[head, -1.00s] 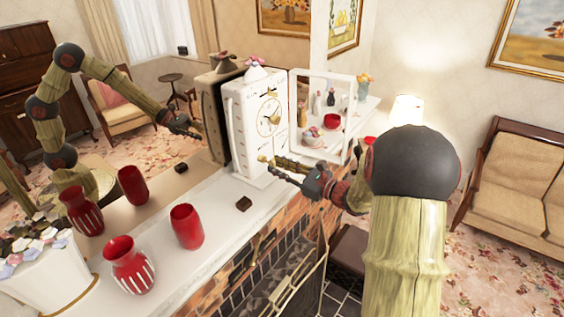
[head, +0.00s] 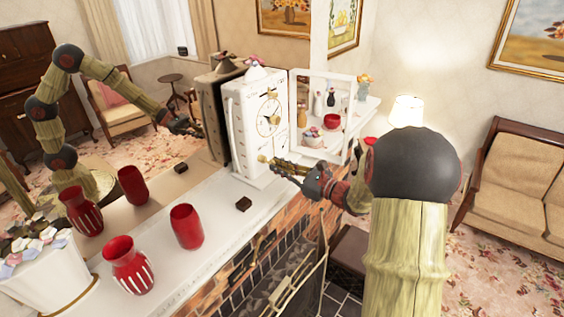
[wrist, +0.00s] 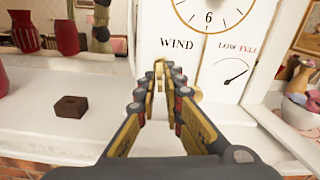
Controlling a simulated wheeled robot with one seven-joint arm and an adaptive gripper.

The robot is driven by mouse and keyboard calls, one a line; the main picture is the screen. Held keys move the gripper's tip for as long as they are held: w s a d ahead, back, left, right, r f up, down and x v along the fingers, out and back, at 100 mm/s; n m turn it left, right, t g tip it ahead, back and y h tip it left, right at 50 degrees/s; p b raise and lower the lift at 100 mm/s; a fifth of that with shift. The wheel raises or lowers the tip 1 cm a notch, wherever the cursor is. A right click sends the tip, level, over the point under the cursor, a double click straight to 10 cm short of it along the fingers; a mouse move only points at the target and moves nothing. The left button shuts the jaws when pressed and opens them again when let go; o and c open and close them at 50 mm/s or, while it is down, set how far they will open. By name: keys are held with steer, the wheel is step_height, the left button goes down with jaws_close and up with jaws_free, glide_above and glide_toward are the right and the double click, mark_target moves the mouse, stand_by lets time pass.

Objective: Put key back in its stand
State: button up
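The key (wrist: 158,72) is a small gold piece at the tips of my gripper in the wrist view. My gripper (head: 272,163) is in front of the lower part of the white clock (head: 262,120), its fingers closed in around the key. The fingers hide part of the key, and I cannot tell whether it touches the clock face. The small dark brown block, which looks like the stand (head: 243,204), lies on the white mantel left of my gripper. It also shows at the left in the wrist view (wrist: 70,106).
The white mantel (head: 215,222) is clear around the block. Red vases (head: 187,227) stand further left, by a white flower pot (head: 45,270). A mirror behind repeats the room.

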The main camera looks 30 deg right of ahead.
jaws_close()
steer(key=shift+v, duration=1.65)
stand_by(0.5)
steer(key=shift+s+d, duration=0.1)
steer(key=shift+s, duration=0.25)
stand_by(0.4)
